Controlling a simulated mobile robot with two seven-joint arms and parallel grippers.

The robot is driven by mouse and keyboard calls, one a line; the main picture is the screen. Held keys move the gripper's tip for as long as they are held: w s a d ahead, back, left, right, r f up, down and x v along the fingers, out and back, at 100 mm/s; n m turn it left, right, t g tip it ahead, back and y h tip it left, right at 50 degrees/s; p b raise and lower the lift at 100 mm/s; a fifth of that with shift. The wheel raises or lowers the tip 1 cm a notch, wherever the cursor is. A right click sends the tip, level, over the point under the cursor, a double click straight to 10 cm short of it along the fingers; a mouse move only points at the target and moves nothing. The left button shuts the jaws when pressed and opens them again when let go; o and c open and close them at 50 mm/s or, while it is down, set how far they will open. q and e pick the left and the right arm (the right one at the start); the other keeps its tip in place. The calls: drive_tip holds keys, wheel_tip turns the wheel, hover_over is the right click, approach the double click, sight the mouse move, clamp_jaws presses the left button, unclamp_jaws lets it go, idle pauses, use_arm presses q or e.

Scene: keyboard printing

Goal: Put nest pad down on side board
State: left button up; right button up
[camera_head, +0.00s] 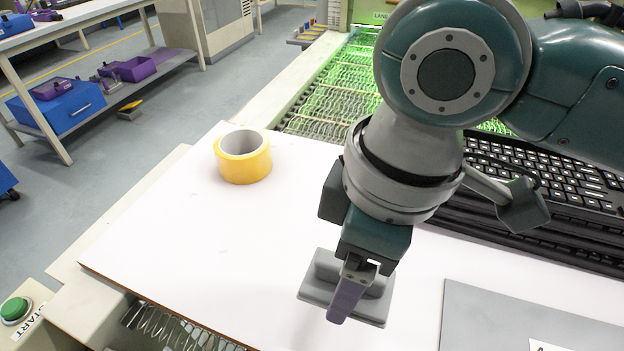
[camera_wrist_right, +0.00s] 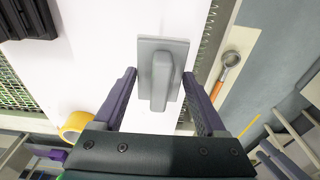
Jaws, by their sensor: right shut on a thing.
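The nest pad (camera_head: 318,291) is a grey plate with a raised grip block, over the front middle of the white side board (camera_head: 210,255). It also shows in the right wrist view (camera_wrist_right: 172,50). My right gripper (camera_head: 350,295) points down over the pad, with its purple fingers on either side of the grip block, and is shut on the pad. The pad lies about flat. I cannot tell whether its underside touches the board. In the head view the far finger is mostly hidden. My left gripper is not in view.
A yellow tape roll (camera_head: 243,158) stands at the back left of the board. Black keyboards (camera_head: 560,190) lie at the right. A grey sheet (camera_head: 510,320) lies at front right. A green START button (camera_head: 15,309) sits at front left. The board's left part is clear.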

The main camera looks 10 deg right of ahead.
wheel_tip(320, 180, down, 8)
drive_tip(key=shift+a+r+b, duration=0.1)
drive_tip(key=shift+r+b, duration=0.05)
drive_tip(key=shift+b, duration=0.7)
drive_tip(key=o, duration=1.2)
drive_tip(key=shift+o, duration=0.2)
